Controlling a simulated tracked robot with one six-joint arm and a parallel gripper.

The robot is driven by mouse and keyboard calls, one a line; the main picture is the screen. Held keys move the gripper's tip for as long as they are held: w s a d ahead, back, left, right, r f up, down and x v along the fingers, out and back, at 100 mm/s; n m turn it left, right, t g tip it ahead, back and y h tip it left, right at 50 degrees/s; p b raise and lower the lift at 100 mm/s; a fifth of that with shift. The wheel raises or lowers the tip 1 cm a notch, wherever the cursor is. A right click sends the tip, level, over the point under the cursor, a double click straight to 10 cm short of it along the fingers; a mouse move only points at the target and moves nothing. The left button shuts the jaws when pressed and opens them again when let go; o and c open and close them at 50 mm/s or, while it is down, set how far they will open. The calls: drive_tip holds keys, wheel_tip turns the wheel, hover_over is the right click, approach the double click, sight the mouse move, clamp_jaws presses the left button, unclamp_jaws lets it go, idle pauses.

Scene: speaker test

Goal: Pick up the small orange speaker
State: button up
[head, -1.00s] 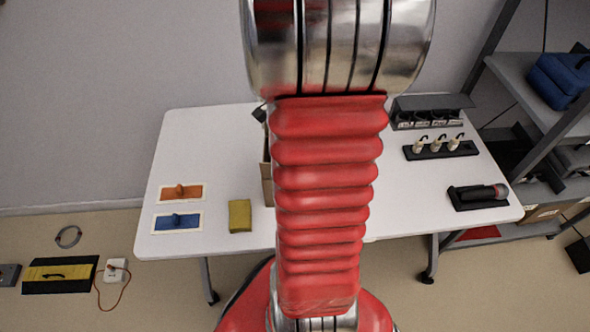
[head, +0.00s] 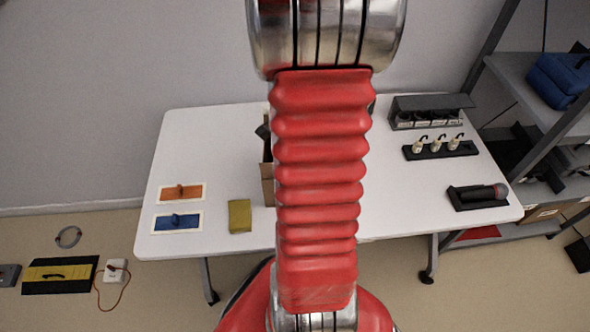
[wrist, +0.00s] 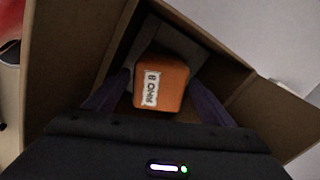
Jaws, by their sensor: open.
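The small orange speaker (wrist: 172,82) is in the wrist view, a rounded orange block with a white label on its face. It sits inside an open brown cardboard box (wrist: 75,60). My gripper (wrist: 162,105) is open, with one purple finger at each side of the speaker's near part. I cannot tell whether the fingers touch it. In the head view my red arm hides most of the box (head: 267,180), and the speaker and fingers do not show there.
The box walls stand close around my gripper. On the white table (head: 215,140) are an orange plate (head: 192,193), a blue plate (head: 165,223), a yellow block (head: 240,216), a rack of white bottles (head: 440,150) and a black tool (head: 477,196).

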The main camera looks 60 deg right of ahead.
drive_tip(key=shift+c, duration=0.2)
drive_tip(key=c, duration=1.7)
drive_tip(key=shift+c, duration=0.2)
drive_tip(key=shift+r, duration=0.1)
wheel_tip(320, 180, up, 10)
drive_tip(key=shift+f, duration=0.1)
